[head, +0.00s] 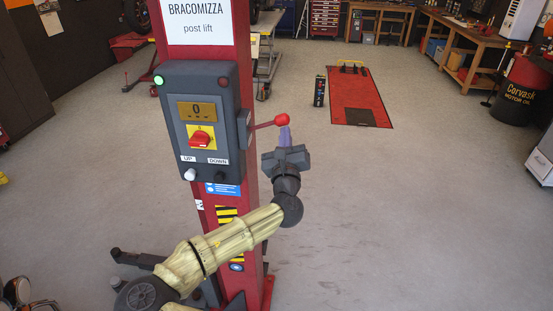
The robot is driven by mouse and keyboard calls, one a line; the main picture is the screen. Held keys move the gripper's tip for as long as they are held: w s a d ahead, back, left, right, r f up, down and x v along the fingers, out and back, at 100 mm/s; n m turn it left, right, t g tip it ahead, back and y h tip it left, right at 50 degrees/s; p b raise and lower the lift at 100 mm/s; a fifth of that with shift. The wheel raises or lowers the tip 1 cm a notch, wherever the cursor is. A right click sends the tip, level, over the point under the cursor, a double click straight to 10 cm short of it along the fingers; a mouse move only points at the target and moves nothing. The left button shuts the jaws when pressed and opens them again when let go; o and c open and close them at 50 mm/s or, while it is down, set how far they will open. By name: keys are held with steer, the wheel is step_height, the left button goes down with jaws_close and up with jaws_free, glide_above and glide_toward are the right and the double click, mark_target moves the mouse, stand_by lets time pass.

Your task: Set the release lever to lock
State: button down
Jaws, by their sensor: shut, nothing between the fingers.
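My gripper (285,136) is just below and right of the red ball, fingers pointing up, shut and empty. The fingertips appear close to the ball; I cannot tell whether they touch it. The lever points right and slightly up. No lock marking for it is readable.
The box carries a red rotary switch (200,139), a display reading 0, a lit green lamp (159,80) and UP and DOWN buttons. The red post (244,45) stands left of my gripper. Open floor lies to the right. A red lift platform (358,95) is farther back.

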steer(key=shift+r, duration=0.1)
steer(key=w+f+b+v, duration=0.1)
steer(key=f+b+v, duration=0.1)
steer(key=b+v, duration=0.5)
steer(key=v, duration=0.6)
steer(key=shift+d+f, duration=0.3)
steer(key=shift+f, duration=0.05)
steer(key=shift+w, duration=0.1)
